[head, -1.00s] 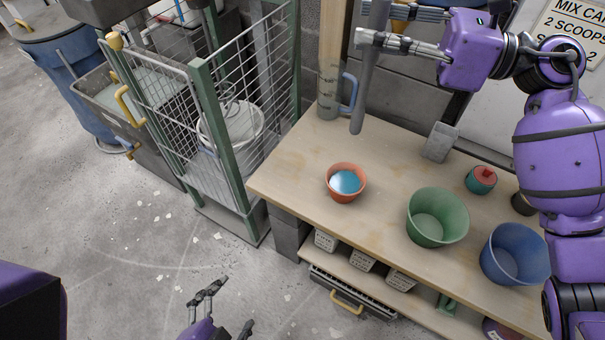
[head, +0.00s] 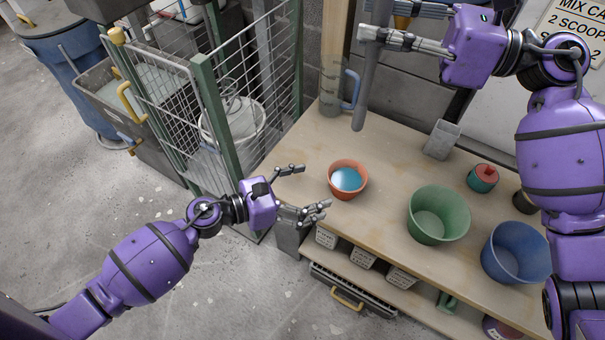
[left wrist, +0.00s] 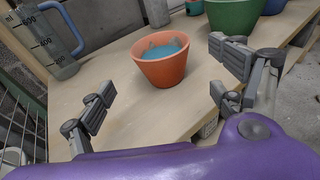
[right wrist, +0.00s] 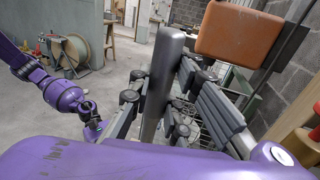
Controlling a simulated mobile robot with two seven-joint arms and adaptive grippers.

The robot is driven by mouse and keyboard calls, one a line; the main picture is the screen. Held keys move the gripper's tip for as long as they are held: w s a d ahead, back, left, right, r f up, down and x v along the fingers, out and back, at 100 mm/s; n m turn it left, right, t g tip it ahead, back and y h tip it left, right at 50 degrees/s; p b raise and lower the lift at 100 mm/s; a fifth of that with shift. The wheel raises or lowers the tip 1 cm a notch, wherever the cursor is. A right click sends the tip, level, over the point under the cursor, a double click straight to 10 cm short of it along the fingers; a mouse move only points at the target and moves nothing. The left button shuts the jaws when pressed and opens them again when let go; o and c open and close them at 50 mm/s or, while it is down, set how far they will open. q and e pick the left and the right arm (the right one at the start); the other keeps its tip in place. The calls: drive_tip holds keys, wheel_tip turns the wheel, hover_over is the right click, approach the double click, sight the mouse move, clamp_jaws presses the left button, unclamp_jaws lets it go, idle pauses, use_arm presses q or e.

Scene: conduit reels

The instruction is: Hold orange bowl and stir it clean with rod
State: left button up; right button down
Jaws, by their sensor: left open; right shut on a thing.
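The orange bowl (head: 348,180) stands upright on the wooden bench with blue liquid in it. It also shows in the left wrist view (left wrist: 162,72), beyond and between the open fingers. My left gripper (head: 306,187) is open and empty at the bench's left edge, just left of the bowl and not touching it. My right gripper (head: 368,34) is shut on the grey rod (head: 366,90), which hangs roughly upright above the back of the bench. The rod's lower end is clear of the bowl, up and to the right of it. The rod also shows in the right wrist view (right wrist: 162,80).
A green bucket (head: 438,215) and a blue bucket (head: 515,252) stand right of the bowl. A clear measuring jug (head: 334,95) with a blue handle stands at the back left. A wire cage (head: 215,110) stands left of the bench.

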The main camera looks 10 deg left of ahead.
sight(358, 175)
use_arm(q)
drive_tip(key=x, duration=1)
drive_tip(key=shift+w+d, duration=0.1)
drive_tip(key=shift+c, duration=0.5)
drive_tip(key=c, duration=1.1)
use_arm(e)
wheel_tip(358, 175, down, 21)
drive_tip(key=shift+w+f, duration=0.1)
